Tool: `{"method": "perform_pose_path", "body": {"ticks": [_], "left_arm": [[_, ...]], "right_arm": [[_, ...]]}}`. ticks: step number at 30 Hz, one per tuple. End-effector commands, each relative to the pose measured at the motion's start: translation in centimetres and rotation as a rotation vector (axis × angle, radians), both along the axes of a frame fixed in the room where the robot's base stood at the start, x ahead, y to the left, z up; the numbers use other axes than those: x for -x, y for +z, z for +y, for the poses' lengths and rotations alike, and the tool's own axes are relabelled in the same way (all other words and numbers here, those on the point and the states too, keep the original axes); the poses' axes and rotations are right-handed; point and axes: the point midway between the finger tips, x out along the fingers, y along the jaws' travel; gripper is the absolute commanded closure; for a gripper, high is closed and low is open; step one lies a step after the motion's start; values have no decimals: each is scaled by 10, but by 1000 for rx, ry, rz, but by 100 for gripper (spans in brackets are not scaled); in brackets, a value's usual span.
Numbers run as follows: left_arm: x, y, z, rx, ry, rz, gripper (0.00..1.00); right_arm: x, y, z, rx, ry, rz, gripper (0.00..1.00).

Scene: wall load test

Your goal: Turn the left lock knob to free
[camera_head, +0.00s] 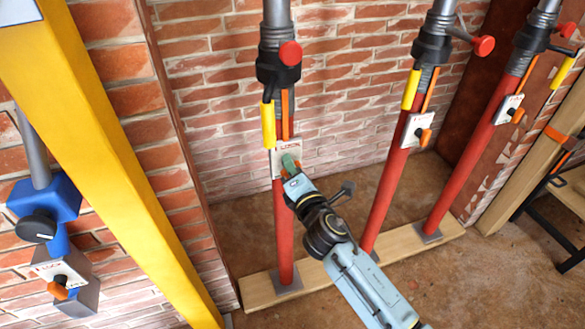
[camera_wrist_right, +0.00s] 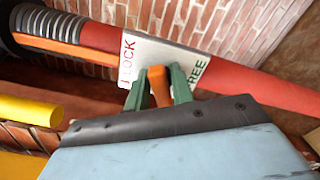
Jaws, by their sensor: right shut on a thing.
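The left lock knob is orange; in the right wrist view the knob (camera_wrist_right: 158,88) sits between the two green fingertips of my right gripper (camera_wrist_right: 160,90). My right gripper (camera_head: 290,163), light blue with green fingers, is shut on this knob in the head view. The knob's white plate (camera_wrist_right: 163,54) reads LOCK on the left and FREE on the right. The plate (camera_head: 278,146) is on the left red post (camera_head: 283,235). The fingers cover part of the plate, and I cannot tell exactly which label the knob points to. My left gripper is out of view.
Two similar red posts (camera_head: 388,195) (camera_head: 470,155) with plates and orange knobs stand to the right. All three stand on a wooden plank (camera_head: 320,276). A yellow beam (camera_head: 95,140) and a blue clamp device (camera_head: 60,200) are at left. Brick wall is behind.

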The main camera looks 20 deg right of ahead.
Motion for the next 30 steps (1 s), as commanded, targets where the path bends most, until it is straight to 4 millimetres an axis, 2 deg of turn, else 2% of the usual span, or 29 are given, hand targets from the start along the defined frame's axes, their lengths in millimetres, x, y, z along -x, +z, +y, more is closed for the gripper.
{"method": "perform_pose_path", "body": {"ticks": [6, 15, 30], "left_arm": [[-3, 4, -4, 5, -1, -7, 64], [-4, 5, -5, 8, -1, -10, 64], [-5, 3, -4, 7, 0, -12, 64]], "right_arm": [[0, -2, 0, -198, 0, 9, 99], [1, -3, 0, -403, 0, 16, 99], [0, -4, 0, -523, 1, 20, 99]]}}
